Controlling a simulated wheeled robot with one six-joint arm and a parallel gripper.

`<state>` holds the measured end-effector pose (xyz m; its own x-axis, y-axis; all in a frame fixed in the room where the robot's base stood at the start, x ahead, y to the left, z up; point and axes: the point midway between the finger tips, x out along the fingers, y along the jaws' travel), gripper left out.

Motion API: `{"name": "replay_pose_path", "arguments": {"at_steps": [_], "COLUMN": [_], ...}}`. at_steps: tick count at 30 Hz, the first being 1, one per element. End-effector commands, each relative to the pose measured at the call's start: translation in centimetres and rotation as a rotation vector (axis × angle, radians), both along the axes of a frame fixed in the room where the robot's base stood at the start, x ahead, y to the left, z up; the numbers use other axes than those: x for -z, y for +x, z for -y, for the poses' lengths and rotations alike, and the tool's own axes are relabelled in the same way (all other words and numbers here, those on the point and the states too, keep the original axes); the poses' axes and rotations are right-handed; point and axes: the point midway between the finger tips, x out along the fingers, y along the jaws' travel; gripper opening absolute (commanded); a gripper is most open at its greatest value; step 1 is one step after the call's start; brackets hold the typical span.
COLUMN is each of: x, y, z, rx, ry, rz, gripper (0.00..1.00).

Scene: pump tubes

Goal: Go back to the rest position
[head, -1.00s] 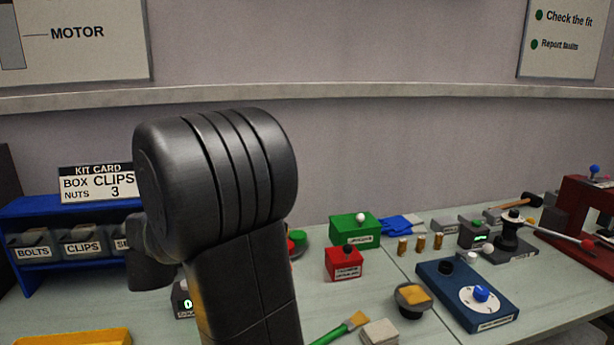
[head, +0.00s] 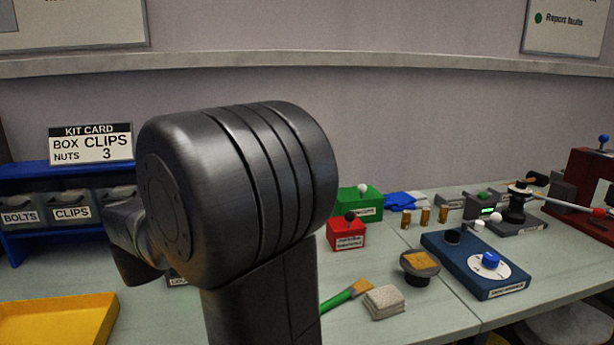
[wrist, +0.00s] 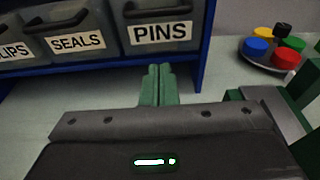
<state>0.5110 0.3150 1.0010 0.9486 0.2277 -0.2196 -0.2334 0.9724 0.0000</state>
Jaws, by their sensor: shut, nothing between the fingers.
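My gripper (wrist: 158,84) shows in the wrist view as two green fingers pressed together, with nothing between them. It points at the bench in front of the blue bin rack, just below the bins labelled SEALS (wrist: 77,40) and PINS (wrist: 160,32). In the head view my own dark arm fills the middle and hides part of the bench. The gripper itself is not visible there.
The blue rack (head: 30,172) stands at the left under a kit card (head: 91,144). A yellow tray (head: 62,322) lies in front. Red (head: 346,234) and green (head: 359,201) boxes, a brush (head: 345,296) and a blue dial panel (head: 475,262) occupy the right. A plate of coloured caps (wrist: 272,62) is near the gripper.

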Motion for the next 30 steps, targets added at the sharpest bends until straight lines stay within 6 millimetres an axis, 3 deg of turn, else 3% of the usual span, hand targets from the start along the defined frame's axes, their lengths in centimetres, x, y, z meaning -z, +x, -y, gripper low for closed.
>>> {"name": "replay_pose_path", "arguments": {"at_steps": [30], "x": [3.1], "y": [-0.5], "z": [0.1], "rx": [-0.001], "ry": [0.053], "rz": [0.221], "gripper": [0.0]}}
